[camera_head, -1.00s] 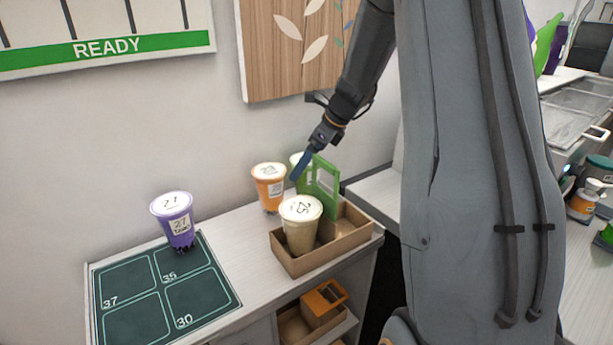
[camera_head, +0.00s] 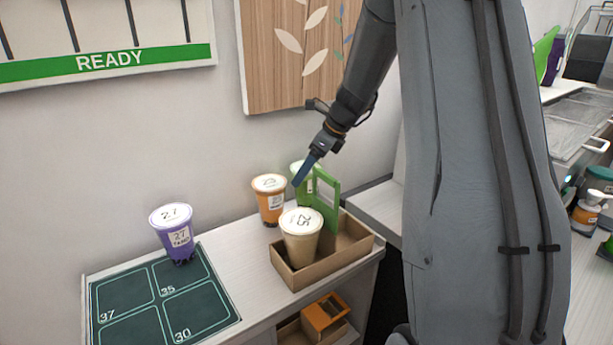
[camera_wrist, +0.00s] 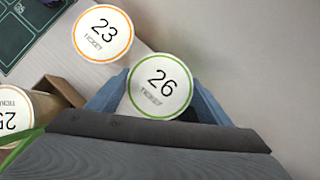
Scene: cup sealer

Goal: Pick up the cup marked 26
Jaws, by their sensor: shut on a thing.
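The cup marked 26 (camera_wrist: 160,84) has a white lid with a green rim, seen from above in the wrist view. The two blue fingers of my gripper (camera_wrist: 157,92) lie on either side of it and are shut on it. In the head view the same cup (camera_head: 297,167) is mostly hidden behind my gripper (camera_head: 303,170) and a green frame. I cannot tell whether its base is off the counter.
The orange cup 23 (camera_head: 269,201) stands close by on the left. Cup 25 (camera_head: 301,237) is in a cardboard tray (camera_head: 346,252) with the green frame (camera_head: 326,198). Purple cup 27 (camera_head: 172,228) stands at the dark numbered mat (camera_head: 207,302). A wall is behind.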

